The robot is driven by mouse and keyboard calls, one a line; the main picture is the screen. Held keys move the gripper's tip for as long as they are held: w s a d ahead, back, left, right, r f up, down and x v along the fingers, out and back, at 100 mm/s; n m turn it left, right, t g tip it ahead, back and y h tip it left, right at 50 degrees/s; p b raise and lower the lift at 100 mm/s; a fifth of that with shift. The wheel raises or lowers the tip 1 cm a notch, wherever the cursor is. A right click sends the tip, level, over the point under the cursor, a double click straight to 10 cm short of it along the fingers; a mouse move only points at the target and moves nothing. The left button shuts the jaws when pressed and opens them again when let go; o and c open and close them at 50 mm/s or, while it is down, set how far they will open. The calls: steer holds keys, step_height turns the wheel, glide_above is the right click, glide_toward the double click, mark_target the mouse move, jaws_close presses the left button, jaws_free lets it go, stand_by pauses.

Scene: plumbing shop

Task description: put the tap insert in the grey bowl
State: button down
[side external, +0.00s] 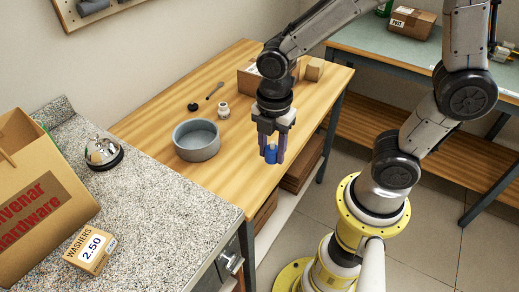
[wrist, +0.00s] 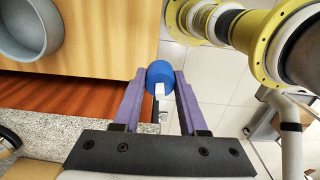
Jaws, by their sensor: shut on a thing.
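My gripper (side external: 271,157) is shut on a blue rounded piece with a pale stem, which looks like the tap insert (side external: 271,153). In the wrist view the tap insert (wrist: 160,73) sits between the purple fingertips (wrist: 159,78), its pale stem pointing toward the palm. It is held in the air near the front edge of the wooden bench. The grey bowl (side external: 198,149) stands on the bench, left of my gripper in the side view. Its inside shows no contents in the part I see. The bowl (wrist: 57,30) is partly cut off at the top left of the wrist view.
A pale fitting (side external: 224,110), a black part (side external: 193,107) and a small dark tool (side external: 216,89) lie behind the bowl. Cardboard boxes (side external: 248,79) stand at the back of the bench (side external: 165,110). A speckled counter (side external: 160,215) with a bell (side external: 103,153) is at left.

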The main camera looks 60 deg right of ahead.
steer(key=shift+s, duration=0.15)
steer(key=shift+w+r, duration=0.2)
steer(key=shift+r, duration=0.15)
steer(key=w+a+r, duration=0.1)
steer(key=w+r, duration=0.3)
steer(key=w, duration=0.3)
steer(key=m, duration=0.2)
glide_above(198, 145)
steer(key=shift+f, duration=7)
